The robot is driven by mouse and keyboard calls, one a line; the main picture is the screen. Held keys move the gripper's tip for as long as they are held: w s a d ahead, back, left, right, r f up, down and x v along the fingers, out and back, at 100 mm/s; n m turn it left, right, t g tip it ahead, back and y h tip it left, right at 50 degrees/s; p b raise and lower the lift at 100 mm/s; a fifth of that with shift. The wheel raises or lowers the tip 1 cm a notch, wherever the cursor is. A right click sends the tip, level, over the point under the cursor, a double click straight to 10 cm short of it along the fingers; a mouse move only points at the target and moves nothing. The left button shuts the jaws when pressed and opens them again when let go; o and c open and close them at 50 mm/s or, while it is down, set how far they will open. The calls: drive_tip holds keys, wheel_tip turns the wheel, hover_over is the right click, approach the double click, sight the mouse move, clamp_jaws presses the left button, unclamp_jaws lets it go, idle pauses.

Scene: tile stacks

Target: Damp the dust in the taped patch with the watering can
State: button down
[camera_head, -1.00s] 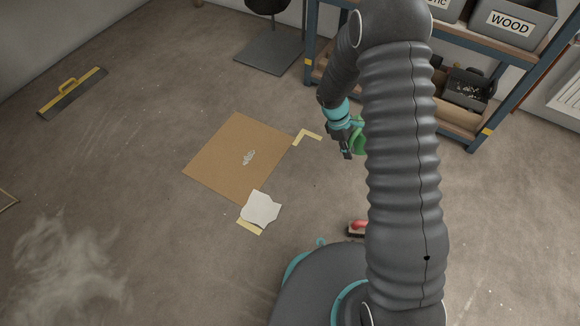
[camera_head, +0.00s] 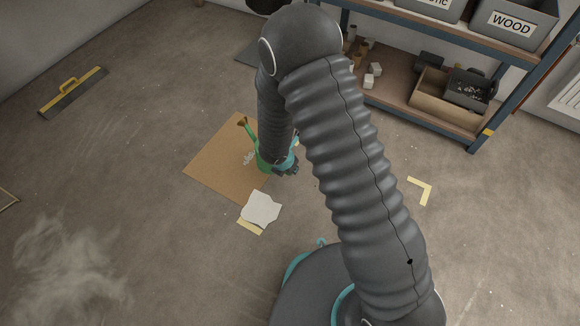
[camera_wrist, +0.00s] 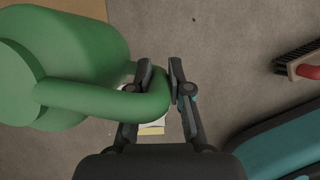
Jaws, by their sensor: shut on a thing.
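The green watering can (camera_head: 264,163) is in my gripper, over the right part of the cardboard sheet, with its brown-tipped spout pointing up and left. In the wrist view my gripper (camera_wrist: 173,88) is shut on the can's green handle (camera_wrist: 125,103); the can's body fills the left side. Whether it touches the cardboard I cannot tell. Yellow tape corners show on the floor: one right of my arm (camera_head: 424,190) and one partly under a white sheet (camera_head: 250,227). My arm hides much of the floor between them. Pale dust (camera_head: 65,270) lies at lower left, away from these corners.
The brown cardboard sheet (camera_head: 215,165) lies flat, with the white sheet (camera_head: 261,208) at its near corner. A red-handled brush (camera_wrist: 303,66) shows in the wrist view. A shelf unit (camera_head: 440,110) stands at the back right. A yellow-handled tool (camera_head: 72,92) lies at left.

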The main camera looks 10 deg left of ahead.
drive_tip(key=shift+f+b, duration=2.1)
drive_tip(key=shift+f, duration=0.55)
drive_tip(key=shift+w+r, duration=0.15)
drive_tip(key=shift+r, duration=0.55)
drive_tip(key=shift+a+r+n+g+h, duration=0.15)
drive_tip(key=shift+r+g+h, duration=0.4)
drive_tip(key=shift+r, duration=0.5)
drive_tip(key=shift+d+r+n+g+h, duration=0.15)
drive_tip(key=shift+r+g+h, duration=0.2)
drive_tip(key=shift+r+h, duration=0.5)
wheel_tip(320, 180, up, 2)
drive_tip(key=p, duration=0.3)
drive_tip(key=shift+r, duration=0.1)
drive_tip(key=r+p, duration=0.1)
drive_tip(key=p, duration=0.1)
drive_tip(key=r+g+h+p, duration=0.1)
drive_tip(key=a+r+h+p, duration=0.1)
drive_tip(key=p, duration=0.1)
drive_tip(key=shift+w+a+n+g+p, duration=0.1)
drive_tip(key=shift+w+n+g+p, duration=0.15)
drive_tip(key=shift+n+g+p, duration=0.1)
drive_tip(key=shift+w+a+r+n+g+h+p, duration=0.1)
drive_tip(key=shift+w+a+r+g+h+p, duration=0.1)
drive_tip(key=shift+r+h+p, duration=0.2)
drive_tip(key=shift+w+a+r+n+g+h+p, duration=0.1)
drive_tip(key=shift+a+r+h+p, duration=0.1)
drive_tip(key=shift+r+p, duration=0.25)
drive_tip(key=shift+w+a+r+n+g+h+p, duration=0.1)
drive_tip(key=shift+w+a+r+g+h+p, duration=0.15)
drive_tip(key=shift+r, duration=0.3)
